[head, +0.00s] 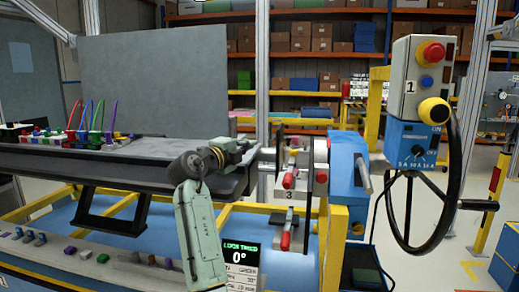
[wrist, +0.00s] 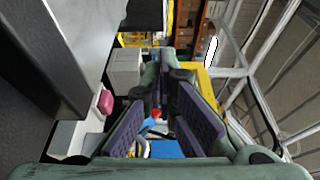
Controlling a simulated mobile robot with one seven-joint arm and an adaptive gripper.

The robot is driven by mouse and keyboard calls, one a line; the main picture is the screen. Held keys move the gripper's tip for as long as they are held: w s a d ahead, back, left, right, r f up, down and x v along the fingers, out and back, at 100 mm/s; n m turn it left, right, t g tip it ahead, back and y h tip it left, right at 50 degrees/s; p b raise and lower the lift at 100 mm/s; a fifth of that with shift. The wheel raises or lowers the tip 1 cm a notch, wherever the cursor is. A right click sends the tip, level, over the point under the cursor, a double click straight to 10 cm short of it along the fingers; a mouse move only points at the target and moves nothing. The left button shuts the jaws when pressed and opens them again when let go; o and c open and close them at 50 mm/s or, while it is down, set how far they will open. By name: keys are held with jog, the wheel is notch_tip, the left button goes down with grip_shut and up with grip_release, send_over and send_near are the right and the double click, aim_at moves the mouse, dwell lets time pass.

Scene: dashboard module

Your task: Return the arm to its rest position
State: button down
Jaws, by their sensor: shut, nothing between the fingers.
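My arm (head: 203,235) rises from the bottom of the head view in pale green, bends at a dark wrist joint, and points right. My gripper (head: 243,146) is at its end, in front of the right end of the long dark dashboard beam (head: 130,174), close to the clamp area. I cannot tell from this view whether it touches anything. In the wrist view my gripper (wrist: 163,90) shows two green fingers with dark purple pads. It is shut with nothing between the fingers.
Right of my gripper stand red-tipped clamps (head: 289,180), a blue housing (head: 347,172), a control box (head: 417,80) and a black handwheel (head: 455,190). Yellow frame bars (head: 333,245) run below. Colored connectors (head: 95,137) sit on the beam's left. In the wrist view, a red knob (wrist: 105,101) is close at left.

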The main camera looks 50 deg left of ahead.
jog(key=shift+s, duration=0.65)
